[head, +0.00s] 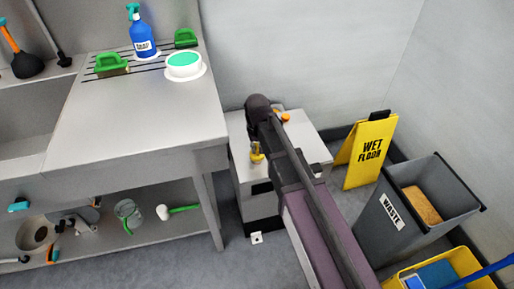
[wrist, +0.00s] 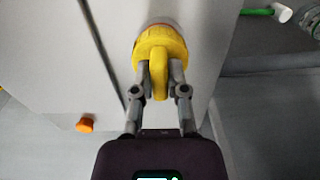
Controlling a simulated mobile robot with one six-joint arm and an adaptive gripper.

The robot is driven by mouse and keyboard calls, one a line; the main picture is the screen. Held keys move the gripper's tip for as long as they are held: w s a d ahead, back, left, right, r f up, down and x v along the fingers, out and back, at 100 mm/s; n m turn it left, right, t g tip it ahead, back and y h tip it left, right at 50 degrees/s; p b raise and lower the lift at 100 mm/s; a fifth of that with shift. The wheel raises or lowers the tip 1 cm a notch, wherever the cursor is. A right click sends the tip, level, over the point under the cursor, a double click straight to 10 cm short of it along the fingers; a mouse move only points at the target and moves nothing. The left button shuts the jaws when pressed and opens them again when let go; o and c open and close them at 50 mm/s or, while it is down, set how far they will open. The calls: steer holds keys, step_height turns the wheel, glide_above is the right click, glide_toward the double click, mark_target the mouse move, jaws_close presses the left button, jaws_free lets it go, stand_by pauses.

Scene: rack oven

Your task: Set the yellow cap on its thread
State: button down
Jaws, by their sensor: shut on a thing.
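The yellow cap (wrist: 160,45) is round with a raised grip bar, near the top centre of the wrist view. My gripper (wrist: 159,73) is shut on the cap's bar, one finger on each side. The cap is in front of the pale face of a grey cabinet (wrist: 205,35). A thin pale brownish rim shows just behind the cap; the thread itself is hidden, and I cannot tell whether the cap touches it. In the head view the cap (head: 257,157) shows small at the cabinet's left side, beside my arm, which hides most of my gripper.
An orange knob (wrist: 85,125) sits on the cabinet. A sink counter (head: 140,115) with a blue spray bottle (head: 143,38) stands left of the cabinet. A yellow wet-floor sign (head: 370,150) and a grey waste bin (head: 400,225) stand to the right.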

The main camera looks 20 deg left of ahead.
steer(key=shift+f+b, duration=0.8)
steer(key=shift+f, duration=0.05)
steer(key=c, duration=0.6)
jaws_free()
steer(key=shift+r, duration=0.2)
